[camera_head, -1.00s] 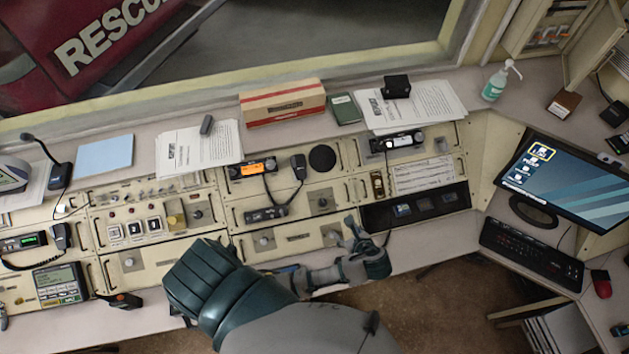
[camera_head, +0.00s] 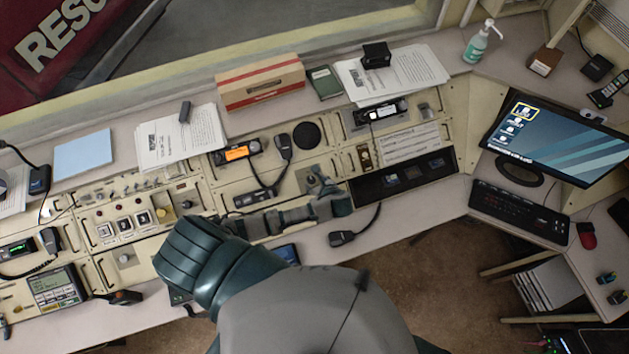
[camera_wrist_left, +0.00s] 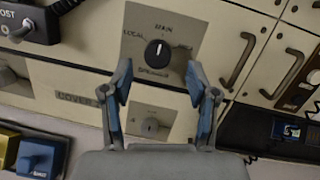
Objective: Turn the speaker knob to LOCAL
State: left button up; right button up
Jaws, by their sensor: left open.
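The speaker knob (camera_wrist_left: 158,53) is a round black dial on a grey plate in the left wrist view. Its white pointer mark points up, toward MAIN. The LOCAL label is at its upper left and SPEAKER is below it. In the head view, the knob plate (camera_head: 309,180) is partly covered by my left gripper (camera_head: 324,184). In the wrist view, my left gripper (camera_wrist_left: 160,75) is open and empty. Its fingertips are apart, left and right of the knob's lower side, and I see no contact. My right gripper is not in view.
A handset (camera_head: 284,150) with a coiled cord hangs left of the knob plate. Drawer-style handles (camera_wrist_left: 238,62) stand out to the right in the wrist view. A second knob (camera_wrist_left: 150,126) sits below, between the fingers. A black tray panel (camera_head: 405,180) lies to the right.

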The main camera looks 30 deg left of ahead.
aim_at(313, 181)
pick_arm(q)
jog(key=shift+w+a+f, duration=0.2)
jog(key=shift+a+f, duration=0.25)
jog(key=shift+a, duration=0.15)
jog(key=shift+w+a+f, duration=0.2)
jog(key=shift+a+f, duration=0.2)
jog(key=shift+a, duration=0.15)
jog(key=shift+w+a+f, duration=0.2)
jog(key=shift+a+f, duration=0.1)
jog(key=shift+f, duration=0.05)
jog(key=shift+d, duration=0.3)
jog(key=shift+d+r, duration=0.1)
jog(key=shift+d, duration=0.1)
jog(key=shift+c, duration=0.7)
jog(key=shift+d+r, duration=0.1)
jog(key=shift+d, duration=0.05)
grip_shut()
jog(key=shift+a, duration=0.25)
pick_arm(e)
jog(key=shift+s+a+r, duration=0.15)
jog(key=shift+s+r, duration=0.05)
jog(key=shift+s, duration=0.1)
